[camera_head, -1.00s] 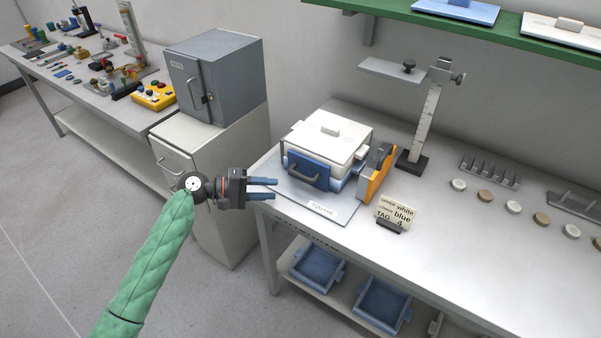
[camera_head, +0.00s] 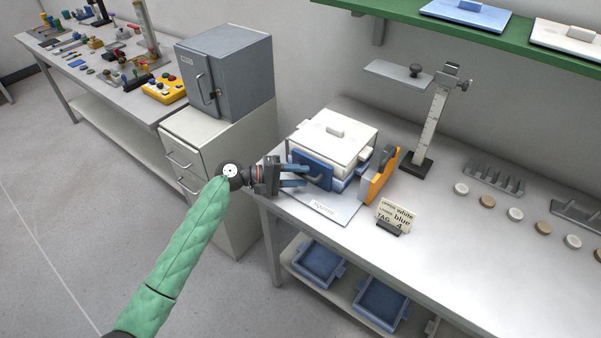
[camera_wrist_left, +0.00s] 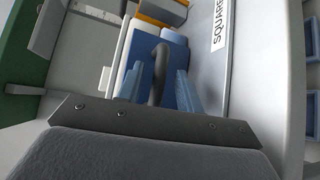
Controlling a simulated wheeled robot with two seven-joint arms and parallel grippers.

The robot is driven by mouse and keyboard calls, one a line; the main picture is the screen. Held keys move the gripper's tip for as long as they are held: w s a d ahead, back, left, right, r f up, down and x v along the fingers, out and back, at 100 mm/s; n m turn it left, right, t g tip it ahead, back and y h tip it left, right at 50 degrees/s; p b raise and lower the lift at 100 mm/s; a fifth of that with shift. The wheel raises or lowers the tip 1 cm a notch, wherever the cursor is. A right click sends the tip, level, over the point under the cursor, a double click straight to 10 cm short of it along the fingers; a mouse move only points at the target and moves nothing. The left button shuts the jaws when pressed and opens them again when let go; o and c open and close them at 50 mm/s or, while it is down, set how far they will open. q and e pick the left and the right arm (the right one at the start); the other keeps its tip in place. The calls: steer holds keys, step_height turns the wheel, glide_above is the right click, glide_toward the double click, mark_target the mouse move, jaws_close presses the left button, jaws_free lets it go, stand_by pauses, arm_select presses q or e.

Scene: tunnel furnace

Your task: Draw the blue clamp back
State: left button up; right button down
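The blue clamp (camera_head: 318,176) is an upright blue plate with a dark grey bar handle, on the front of a stacked white-and-blue box (camera_head: 333,140). My left gripper (camera_head: 304,176) is at the clamp's front with its blue fingers pointing at the plate. In the left wrist view the clamp's grey handle (camera_wrist_left: 158,72) stands between my open fingers (camera_wrist_left: 158,92), with a gap visible on the right finger's side. Whether a finger touches the handle or plate, I cannot tell. My right gripper is out of view.
The box stands on a pale board (camera_head: 329,211) labelled SQUARE. An orange-sided stand (camera_head: 381,178) is close to the box's right. A label card (camera_head: 396,216) stands in front, and a height gauge (camera_head: 434,125) behind. A grey cabinet (camera_head: 228,75) is at left.

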arm_select(q)
steer(key=shift+w+d+f, duration=0.1)
steer(key=shift+d, duration=0.25)
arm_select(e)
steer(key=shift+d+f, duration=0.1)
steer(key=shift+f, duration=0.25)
arm_select(q)
jaws_close()
steer(key=s+a, duration=0.2)
steer(key=s, duration=0.1)
steer(key=shift+s+a, duration=0.45)
steer(key=shift+s, duration=0.1)
steer(key=shift+f, duration=0.1)
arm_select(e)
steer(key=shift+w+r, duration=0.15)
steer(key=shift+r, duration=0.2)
